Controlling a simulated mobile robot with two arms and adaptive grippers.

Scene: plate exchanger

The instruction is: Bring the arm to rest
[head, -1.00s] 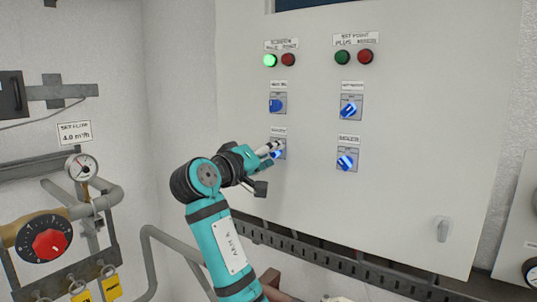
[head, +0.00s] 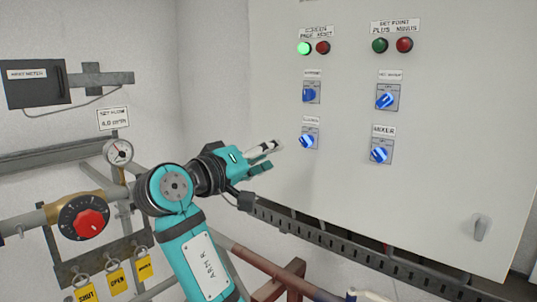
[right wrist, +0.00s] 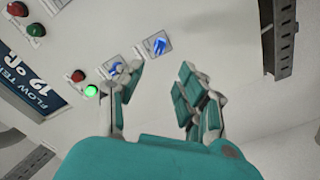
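My right gripper (head: 273,157) is teal and grey and stands in front of the white control cabinet (head: 340,215). It is to the left of and a little below the lower left blue rotary switch (head: 307,141), apart from it in the picture. In the right wrist view its fingers (right wrist: 160,82) are spread, with only the cabinet face showing between them. It holds nothing. My left gripper does not show.
The cabinet also carries a lit green lamp (head: 304,48) and several blue switches, one marked MIXER (head: 381,151). On the left are a gauge (head: 118,151), a red-centred dial (head: 90,223), pipes and yellow tags (head: 117,279). A slotted rail (head: 330,241) runs below the cabinet.

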